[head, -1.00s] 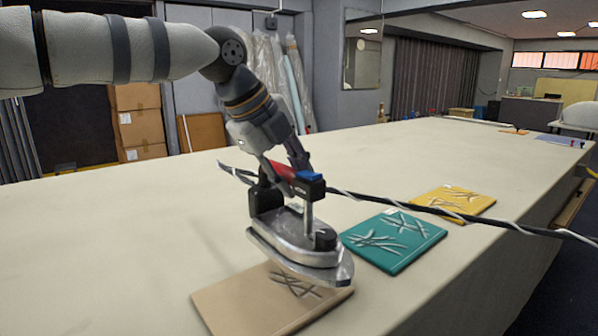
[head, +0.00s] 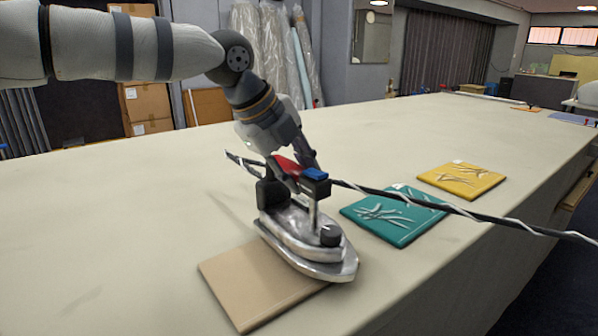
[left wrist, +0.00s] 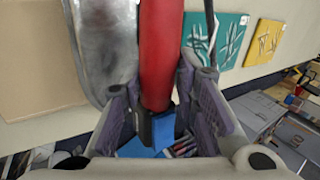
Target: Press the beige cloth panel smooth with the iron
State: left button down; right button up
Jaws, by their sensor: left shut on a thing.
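The beige cloth panel (head: 245,285) lies near the front edge of the table. The silver iron (head: 308,248) covers its far right part and seems to rest on it, its pointed end reaching past the panel's right edge. No creases show on the bare part of the panel; what is under the iron is hidden. My left gripper (head: 297,172) is shut on the iron's red handle, which also shows between its fingers in the left wrist view (left wrist: 161,55). My right gripper is not in view.
A creased teal panel (head: 393,216) lies just right of the iron, and a creased yellow panel (head: 461,180) beyond it. A dark and white cord (head: 480,217) runs from the iron across the teal panel to the right. The table (head: 110,220) left of the iron is clear.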

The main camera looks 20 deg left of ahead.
pick_arm(q)
jog(key=shift+s+f, duration=0.1)
jog(key=shift+f, duration=1.05)
dwell(1.7)
jog(key=shift+r, duration=0.1)
notch_tip(320, 180, up, 7)
jog(key=shift+f, duration=0.1)
jog(key=shift+r, duration=0.6)
notch_tip(320, 180, up, 6)
dwell(0.4)
